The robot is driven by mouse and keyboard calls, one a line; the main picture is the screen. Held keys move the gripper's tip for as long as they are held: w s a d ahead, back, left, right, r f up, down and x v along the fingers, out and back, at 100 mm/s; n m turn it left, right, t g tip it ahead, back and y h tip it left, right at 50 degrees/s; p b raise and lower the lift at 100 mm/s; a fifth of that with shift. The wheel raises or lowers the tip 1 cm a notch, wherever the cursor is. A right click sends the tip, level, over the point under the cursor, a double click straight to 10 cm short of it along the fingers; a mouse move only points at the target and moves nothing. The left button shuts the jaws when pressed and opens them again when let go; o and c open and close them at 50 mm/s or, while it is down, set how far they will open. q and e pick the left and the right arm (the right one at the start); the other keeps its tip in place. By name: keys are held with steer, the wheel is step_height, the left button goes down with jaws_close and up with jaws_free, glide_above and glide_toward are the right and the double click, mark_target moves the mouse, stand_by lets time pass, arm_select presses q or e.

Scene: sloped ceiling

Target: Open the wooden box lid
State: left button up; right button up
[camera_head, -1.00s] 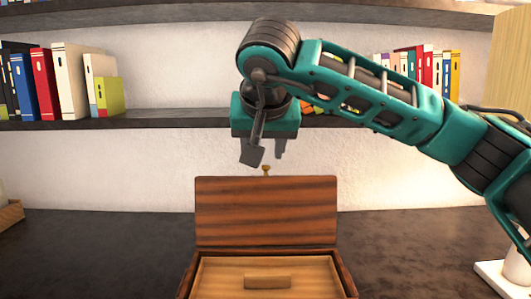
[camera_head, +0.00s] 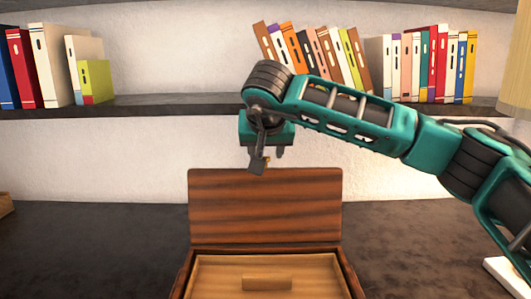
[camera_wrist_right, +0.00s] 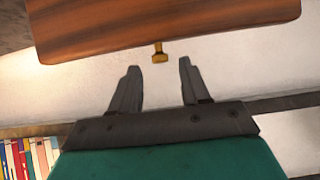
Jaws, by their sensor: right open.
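The wooden box (camera_head: 180,275) stands on the dark counter at the bottom middle of the head view. Its reddish-brown lid (camera_head: 265,206) stands raised, upright at the back of the box. A small brass knob (camera_wrist_right: 159,53) sticks out from the lid's edge in the right wrist view, where the lid (camera_wrist_right: 150,22) also shows. My left gripper is not in view.
Inside the box is a lighter wooden inner panel with a small block handle (camera_head: 267,283). A shelf (camera_head: 150,106) with several books runs along the wall behind my right arm.

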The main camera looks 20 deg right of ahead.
steer(key=shift+x, duration=1.3)
steer(key=shift+c, duration=0.4)
jaws_close()
